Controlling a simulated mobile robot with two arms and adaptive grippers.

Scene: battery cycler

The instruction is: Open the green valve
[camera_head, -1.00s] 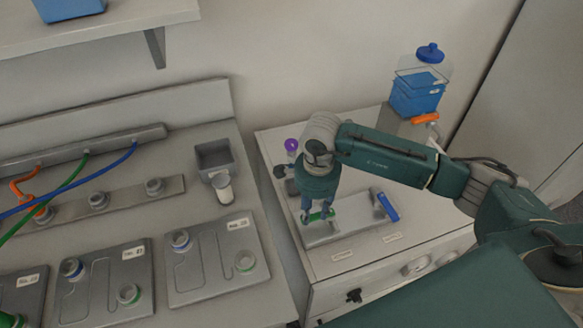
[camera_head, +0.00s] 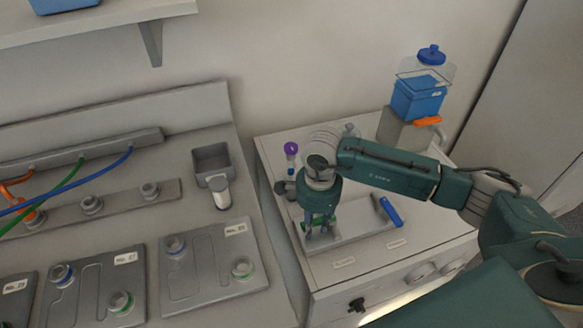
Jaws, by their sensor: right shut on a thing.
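The green valve (camera_head: 308,227) is on a flat grey plate (camera_head: 350,236) on top of the white cabinet. Only small green parts of its handle show beside the fingers; the rest is hidden, so its exact angle is hard to tell. My right gripper (camera_head: 320,229) points down over it and is shut on the green valve handle. A blue valve handle (camera_head: 390,212) lies slantwise on the right part of the same plate, apart from the gripper. My left gripper is not in view.
A clear bottle with blue liquid (camera_head: 418,98) and an orange tap (camera_head: 428,121) stands behind my right arm. A purple-capped tube (camera_head: 291,152) stands behind the gripper. The left bench holds cell plates (camera_head: 208,268), a grey bin (camera_head: 212,160) and coloured cables (camera_head: 110,162).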

